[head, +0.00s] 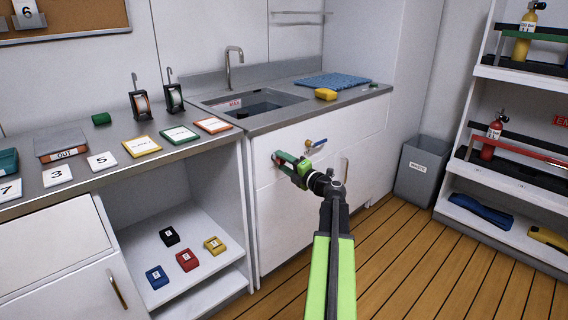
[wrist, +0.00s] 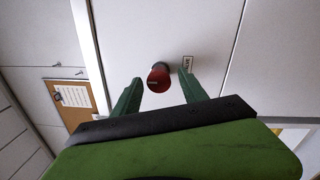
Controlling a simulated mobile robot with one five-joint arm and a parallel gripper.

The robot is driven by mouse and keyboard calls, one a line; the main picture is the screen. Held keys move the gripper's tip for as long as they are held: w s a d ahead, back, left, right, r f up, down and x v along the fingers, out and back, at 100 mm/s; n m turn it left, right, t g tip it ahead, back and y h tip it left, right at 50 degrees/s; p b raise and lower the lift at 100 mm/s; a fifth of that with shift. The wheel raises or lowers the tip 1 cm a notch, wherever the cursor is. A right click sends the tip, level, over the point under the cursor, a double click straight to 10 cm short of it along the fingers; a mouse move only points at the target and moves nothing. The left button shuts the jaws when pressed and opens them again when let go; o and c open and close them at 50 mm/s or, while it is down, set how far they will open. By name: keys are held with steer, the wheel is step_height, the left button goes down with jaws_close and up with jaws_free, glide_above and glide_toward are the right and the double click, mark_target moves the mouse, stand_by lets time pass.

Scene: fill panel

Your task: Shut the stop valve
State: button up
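A round red knob (wrist: 158,78) sticks out from the white panel in the wrist view, with a small white label (wrist: 187,64) beside it whose text is too small to read surely. In the head view the red knob (head: 277,157) is partly hidden by my gripper. My gripper (wrist: 160,95) is open, with its green fingers on either side of the knob's near end; I cannot tell whether they touch it. It also shows in the head view (head: 286,163), by the cabinet front under the sink. A brass valve with a blue lever (head: 316,143) sits just right of it.
A counter with a sink (head: 252,103) and a yellow sponge (head: 326,94) is above. A cabinet handle (head: 345,169) is right of my gripper. A grey bin (head: 424,170) and a shelf rack stand at right. The wooden floor is clear.

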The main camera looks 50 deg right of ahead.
steer(key=s+a, duration=0.1)
steer(key=s, duration=1.6)
steer(key=shift+s+a+f+b, duration=0.15)
steer(key=shift+s+f+b, duration=0.05)
steer(key=shift+f+b, duration=0.25)
